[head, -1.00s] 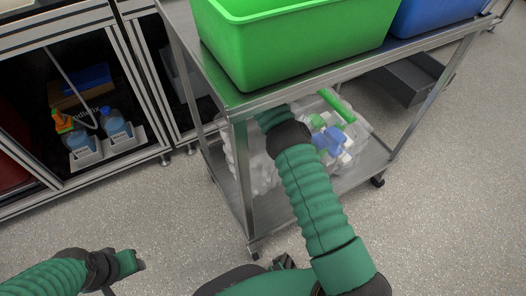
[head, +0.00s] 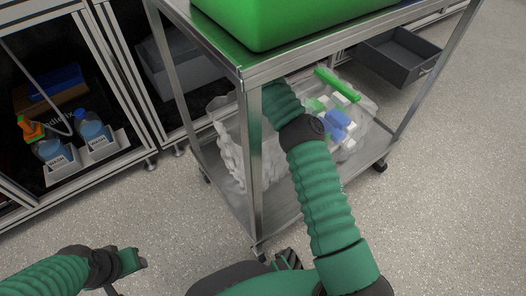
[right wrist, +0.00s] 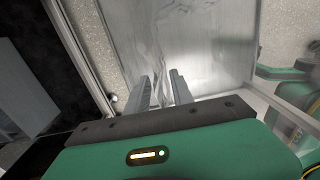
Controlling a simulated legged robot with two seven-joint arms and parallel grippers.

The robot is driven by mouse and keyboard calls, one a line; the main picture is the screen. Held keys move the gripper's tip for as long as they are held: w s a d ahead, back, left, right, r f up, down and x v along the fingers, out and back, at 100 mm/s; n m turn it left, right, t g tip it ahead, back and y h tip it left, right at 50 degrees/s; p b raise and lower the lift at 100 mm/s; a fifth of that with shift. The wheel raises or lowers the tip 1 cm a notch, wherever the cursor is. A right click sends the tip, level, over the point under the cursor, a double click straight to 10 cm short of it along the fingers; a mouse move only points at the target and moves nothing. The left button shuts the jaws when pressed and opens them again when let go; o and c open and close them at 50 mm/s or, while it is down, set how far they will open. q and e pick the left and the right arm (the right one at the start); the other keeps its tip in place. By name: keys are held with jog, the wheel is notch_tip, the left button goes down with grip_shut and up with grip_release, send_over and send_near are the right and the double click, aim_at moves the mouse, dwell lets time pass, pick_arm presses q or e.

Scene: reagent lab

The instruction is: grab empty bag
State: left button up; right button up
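A crumpled, clear plastic bag (head: 229,150) with nothing visible inside lies on the left part of the cart's lower shelf (head: 285,208). My right arm reaches under the cart's top, and its gripper is hidden in the head view. In the right wrist view my right gripper (right wrist: 162,82) has its two fingers apart. Pale, wrinkled clear film (right wrist: 155,35) shows beyond the fingertips, over the metal shelf; I cannot tell whether it touches them. My left gripper (head: 138,260) is at the lower left, away from the cart; its opening is unclear.
A clear bag with green, white and blue items (head: 340,125) stands right of my right arm. A cart post (head: 250,165) is close to that arm. A green bin (head: 290,22) sits on top. A grey drawer (head: 402,58) stands open behind. The floor in front is clear.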

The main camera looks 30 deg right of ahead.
jog(key=shift+a+f, duration=0.1)
jog(key=shift+f, duration=0.4)
grip_shut()
dwell(1.0)
